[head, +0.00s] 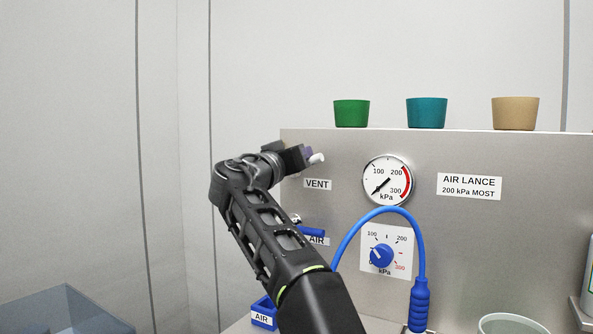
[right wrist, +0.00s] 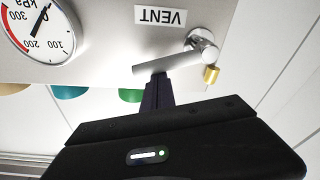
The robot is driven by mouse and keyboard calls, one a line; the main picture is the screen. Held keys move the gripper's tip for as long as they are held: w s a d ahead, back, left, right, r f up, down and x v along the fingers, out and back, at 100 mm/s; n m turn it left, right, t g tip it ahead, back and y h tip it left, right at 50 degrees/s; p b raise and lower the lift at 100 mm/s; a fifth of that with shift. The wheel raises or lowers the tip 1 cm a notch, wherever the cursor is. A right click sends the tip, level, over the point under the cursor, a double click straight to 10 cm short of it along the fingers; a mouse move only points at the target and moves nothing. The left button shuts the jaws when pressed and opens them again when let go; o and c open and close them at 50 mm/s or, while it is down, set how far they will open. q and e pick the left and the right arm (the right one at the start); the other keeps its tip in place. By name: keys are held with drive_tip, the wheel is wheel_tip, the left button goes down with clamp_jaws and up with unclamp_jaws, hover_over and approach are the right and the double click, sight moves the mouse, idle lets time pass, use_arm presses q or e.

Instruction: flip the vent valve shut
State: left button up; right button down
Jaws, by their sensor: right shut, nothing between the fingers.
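The vent valve is on the steel panel by the VENT label (head: 317,184). In the right wrist view, which is upside down, its grey lever (right wrist: 178,61) runs roughly level from a round metal hub (right wrist: 204,44), with a small brass piece (right wrist: 211,75) beside the hub. In the head view only the pale lever end (head: 317,158) shows; my gripper and arm hide the rest. My right gripper (head: 308,156) is shut and empty. Its dark fingertips (right wrist: 158,78) are at the lever's upper edge, touching or nearly touching. My left gripper is not in view.
A pressure gauge (head: 386,181) with its needle near the low end is right of the valve. Below are a blue AIR lever (head: 312,231), a blue knob (head: 382,256) and a blue hose (head: 350,238). Green, teal and tan cups (head: 351,113) (head: 427,112) (head: 515,113) stand on the panel top.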

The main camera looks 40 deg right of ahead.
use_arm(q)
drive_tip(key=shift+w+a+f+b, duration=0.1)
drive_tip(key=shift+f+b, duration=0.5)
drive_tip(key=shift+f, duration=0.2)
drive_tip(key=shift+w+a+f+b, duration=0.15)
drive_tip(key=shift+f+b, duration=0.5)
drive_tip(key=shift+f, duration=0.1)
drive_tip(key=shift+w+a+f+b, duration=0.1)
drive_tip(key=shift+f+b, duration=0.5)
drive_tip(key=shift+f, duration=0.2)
use_arm(e)
drive_tip(key=shift+s+d+f+m+g, duration=0.15)
drive_tip(key=shift+f+m, duration=0.25)
drive_tip(key=shift+m, duration=0.35)
drive_tip(key=shift+s+a+f+m+g, duration=0.15)
drive_tip(key=shift+f+m, duration=0.25)
drive_tip(key=shift+m, duration=0.4)
drive_tip(key=shift+s+d+f+m+g, duration=0.2)
drive_tip(key=shift+f+m, duration=0.2)
drive_tip(key=shift+m, duration=0.35)
